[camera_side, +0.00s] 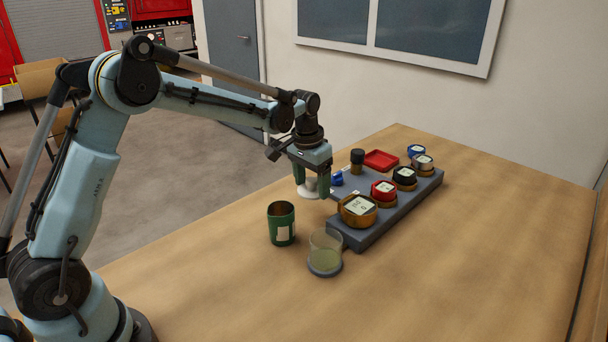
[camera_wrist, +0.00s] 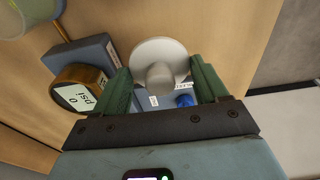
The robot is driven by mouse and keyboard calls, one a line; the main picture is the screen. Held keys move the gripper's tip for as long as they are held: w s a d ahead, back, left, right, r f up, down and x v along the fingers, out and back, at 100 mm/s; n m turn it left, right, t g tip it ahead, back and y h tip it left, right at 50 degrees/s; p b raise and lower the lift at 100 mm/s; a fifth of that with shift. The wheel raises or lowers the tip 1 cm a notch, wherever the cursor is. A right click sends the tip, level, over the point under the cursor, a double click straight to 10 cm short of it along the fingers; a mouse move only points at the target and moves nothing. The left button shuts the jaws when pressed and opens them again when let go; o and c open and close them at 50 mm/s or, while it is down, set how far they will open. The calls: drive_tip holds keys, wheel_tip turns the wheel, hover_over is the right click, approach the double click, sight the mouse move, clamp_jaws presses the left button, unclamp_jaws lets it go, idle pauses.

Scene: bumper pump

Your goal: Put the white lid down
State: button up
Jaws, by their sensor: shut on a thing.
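The white lid (camera_side: 309,191) is a pale disc with a round knob. In the wrist view the lid (camera_wrist: 160,50) shows its knob between my two green fingers. My gripper (camera_side: 312,182) is shut on the lid and holds it at the left side of the grey base, close to its front end. In the wrist view my gripper (camera_wrist: 161,76) covers the bottom half of the picture. I cannot tell from the side view whether the lid touches the table or hangs just above it.
A green can (camera_side: 281,222) and a clear jar with pale liquid (camera_side: 325,252) stand nearby. The grey base (camera_side: 378,228) carries several round gauges, the nearest a brass gauge (camera_side: 357,208). The table's (camera_side: 440,290) front right is clear.

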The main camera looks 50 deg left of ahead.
sight(308, 206)
drive_tip(key=a+f, duration=0.1)
drive_tip(key=w+a+f, duration=0.1)
drive_tip(key=a, duration=0.1)
drive_tip(key=shift+w, duration=0.1)
drive_tip(key=shift+f, duration=2)
drive_tip(key=shift+f, duration=0.15)
drive_tip(key=o, duration=1)
